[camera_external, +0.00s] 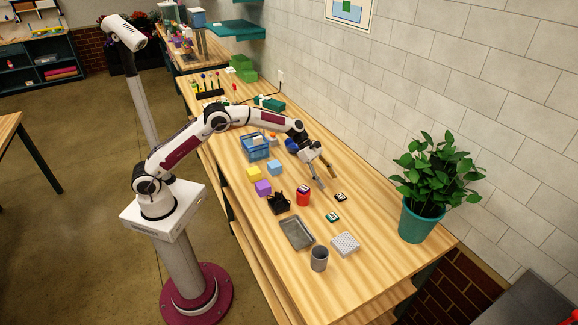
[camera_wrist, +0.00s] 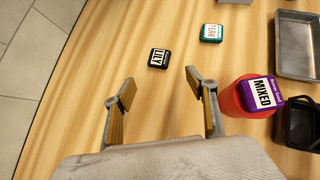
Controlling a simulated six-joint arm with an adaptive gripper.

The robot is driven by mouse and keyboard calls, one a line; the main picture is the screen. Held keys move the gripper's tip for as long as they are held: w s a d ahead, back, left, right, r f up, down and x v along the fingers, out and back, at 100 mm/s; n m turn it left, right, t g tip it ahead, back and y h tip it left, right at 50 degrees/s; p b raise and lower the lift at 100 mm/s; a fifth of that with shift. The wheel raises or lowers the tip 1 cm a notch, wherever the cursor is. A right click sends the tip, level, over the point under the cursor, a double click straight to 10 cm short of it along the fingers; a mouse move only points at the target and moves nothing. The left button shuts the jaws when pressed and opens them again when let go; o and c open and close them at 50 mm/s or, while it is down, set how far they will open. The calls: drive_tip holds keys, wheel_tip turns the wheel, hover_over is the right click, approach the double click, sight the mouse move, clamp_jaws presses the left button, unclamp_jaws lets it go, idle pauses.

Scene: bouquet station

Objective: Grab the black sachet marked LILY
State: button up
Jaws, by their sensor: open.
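The black sachet marked LILY (camera_wrist: 159,58) lies flat on the wooden table, ahead of the fingertips in the wrist view. In the external view the black sachet (camera_external: 340,197) lies to the right of my gripper (camera_external: 328,184). My gripper also shows in the wrist view (camera_wrist: 160,82). It is open, with nothing between its fingers, and points down above the table. The sachet is apart from both fingers, a little beyond the gap between them.
A green sachet (camera_wrist: 212,33) lies nearby. A red cup (camera_wrist: 248,98) with a purple MIXED sachet (camera_wrist: 262,92) on top stands close to the right finger. A metal tray (camera_external: 297,233), black holder (camera_external: 278,203) and potted plant (camera_external: 416,218) stand around. Table left of the LILY sachet is clear in the wrist view.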

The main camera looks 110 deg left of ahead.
sight(340, 196)
drive_tip(key=shift+w, duration=0.1)
drive_tip(key=shift+x, duration=1.2)
drive_tip(key=shift+w+d+f, duration=0.1)
drive_tip(key=shift+w, duration=0.05)
drive_tip(key=shift+w+d+f, duration=0.2)
drive_tip(key=shift+w+f, duration=0.1)
drive_tip(key=shift+w, duration=0.25)
drive_tip(key=shift+w+d+f, duration=0.25)
drive_tip(key=shift+w, duration=0.3)
drive_tip(key=shift+x, duration=1.25)
drive_tip(key=c, duration=1)
